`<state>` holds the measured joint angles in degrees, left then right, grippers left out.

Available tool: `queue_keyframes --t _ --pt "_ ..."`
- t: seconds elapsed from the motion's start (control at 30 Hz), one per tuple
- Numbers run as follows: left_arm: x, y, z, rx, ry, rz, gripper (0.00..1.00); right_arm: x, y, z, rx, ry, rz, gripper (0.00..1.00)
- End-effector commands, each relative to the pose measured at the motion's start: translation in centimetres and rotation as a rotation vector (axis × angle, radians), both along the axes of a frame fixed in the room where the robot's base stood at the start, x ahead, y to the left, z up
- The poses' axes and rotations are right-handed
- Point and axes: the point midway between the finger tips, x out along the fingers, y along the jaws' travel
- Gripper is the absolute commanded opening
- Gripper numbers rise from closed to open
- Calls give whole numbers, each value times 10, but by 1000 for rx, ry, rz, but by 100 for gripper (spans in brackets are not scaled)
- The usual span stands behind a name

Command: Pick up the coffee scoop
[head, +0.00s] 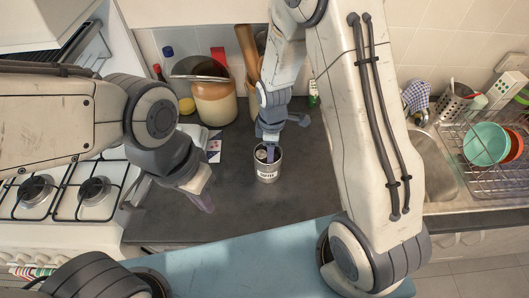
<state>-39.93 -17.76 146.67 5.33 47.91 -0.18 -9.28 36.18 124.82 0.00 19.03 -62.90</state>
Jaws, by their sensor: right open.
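A metal coffee tin (267,175) with a dark label stands on the dark countertop near the middle of the head view. Something pale shows inside its mouth; I cannot tell if it is the coffee scoop, and I see no scoop clearly elsewhere. My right gripper (270,154) points down at the tin's mouth, its fingertips at or just inside the rim. It is open; its fingers partly hide the tin's opening. My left gripper (203,200) hangs to the left of the tin, over the counter's front part. Its fingers overlap, so its opening is unclear.
A brown and cream crock (215,103) and wooden boards (247,57) stand against the back wall. A gas hob (70,195) is at left. A sink (432,160) and dish rack (500,165) with bowls are at right. Bare countertop (300,215) surrounds the tin.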

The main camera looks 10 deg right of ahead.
Motion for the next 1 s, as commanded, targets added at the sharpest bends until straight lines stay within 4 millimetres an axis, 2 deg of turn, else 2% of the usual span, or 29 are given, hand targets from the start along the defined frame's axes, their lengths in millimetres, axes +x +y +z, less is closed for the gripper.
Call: queue_keyframes --t 0.27,0.3,0.4,0.77,1.0 --pt "0 0 0 0 0 0 0 0 0 -3 1 -1 0 49" --pt "0 0 0 0 0 0 0 0 0 -3 1 -1 0 33" --pt "0 0 0 0 0 0 0 0 0 -3 0 -1 0 0" --pt "0 0 0 0 0 0 0 0 0 -2 1 -1 0 0" --pt "0 0 -6 0 0 1 0 1 0 10 1 -4 0 0"
